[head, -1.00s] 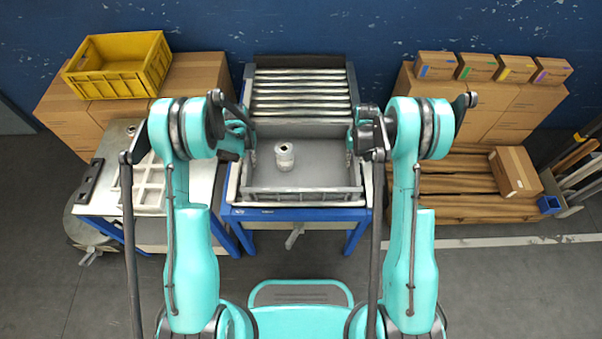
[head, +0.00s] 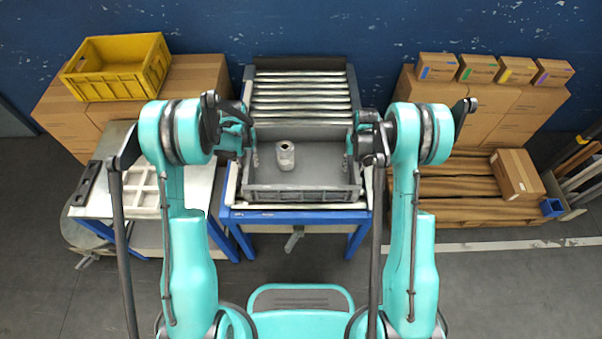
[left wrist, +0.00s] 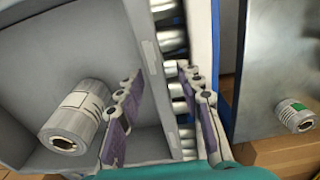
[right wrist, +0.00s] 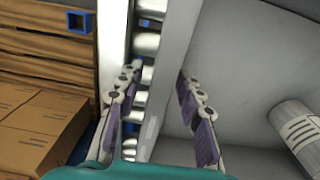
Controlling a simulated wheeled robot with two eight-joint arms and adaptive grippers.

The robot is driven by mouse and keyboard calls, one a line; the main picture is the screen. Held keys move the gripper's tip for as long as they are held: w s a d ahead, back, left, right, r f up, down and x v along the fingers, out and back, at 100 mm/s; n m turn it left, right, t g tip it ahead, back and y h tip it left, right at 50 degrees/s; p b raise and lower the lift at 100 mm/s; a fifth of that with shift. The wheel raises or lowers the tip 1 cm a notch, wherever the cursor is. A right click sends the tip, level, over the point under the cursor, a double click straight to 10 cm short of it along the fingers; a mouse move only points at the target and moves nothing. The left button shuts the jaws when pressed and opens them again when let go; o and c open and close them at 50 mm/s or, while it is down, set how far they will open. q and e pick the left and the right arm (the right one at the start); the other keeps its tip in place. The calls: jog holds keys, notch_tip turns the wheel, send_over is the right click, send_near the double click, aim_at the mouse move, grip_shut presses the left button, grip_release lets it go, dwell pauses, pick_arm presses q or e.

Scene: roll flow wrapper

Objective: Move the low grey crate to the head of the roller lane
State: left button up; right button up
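The low grey crate (head: 315,195) sits on the near part of the roller lane (head: 300,95), with bare rollers beyond it. In the head view both grippers are small and partly hidden by my arms.
A left table holds a white divided tray (head: 146,190). A yellow crate (head: 117,66) sits on cartons at back left. A pallet (head: 440,205) with a carton (head: 517,174) and a blue bin (head: 551,208) stand right.

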pick_arm(q)
notch_tip(320, 180, up, 8)
jog(key=shift+r, duration=0.25)
pick_arm(e)
jog(key=shift+r, duration=0.1)
notch_tip(320, 180, up, 12)
jog(key=shift+f, duration=0.1)
pick_arm(q)
jog(key=shift+r, duration=0.1)
dwell(0.4)
